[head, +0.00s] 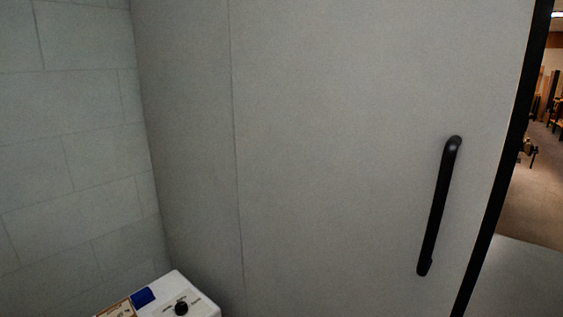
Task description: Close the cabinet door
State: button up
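A large flat grey panel, which looks like the cabinet door (340,150), fills the middle and right of the head view. A black bar handle (438,207) is fixed upright, slightly tilted, near its right side. A black strip (505,160) runs along the panel's right edge. A vertical seam shows left of the middle. Whether the door stands open, and by how much, I cannot tell from this view. My gripper is not in view.
A white appliance (195,293) with a black knob and a blue patch stands at the bottom left. A pale block wall (70,140) is at the left. Past the black edge at the right, a room with a brown floor (535,205) shows.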

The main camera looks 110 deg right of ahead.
aim_at(378, 143)
jog(key=z, duration=2.25)
jog(key=i+z, duration=0.2)
jog(key=z, duration=1.8)
jog(key=i+j, duration=0.15)
jog(key=j, duration=0.15)
jog(key=i+j+z, duration=0.15)
jog(key=j, duration=0.15)
jog(key=i+j, duration=0.1)
jog(key=j, duration=0.2)
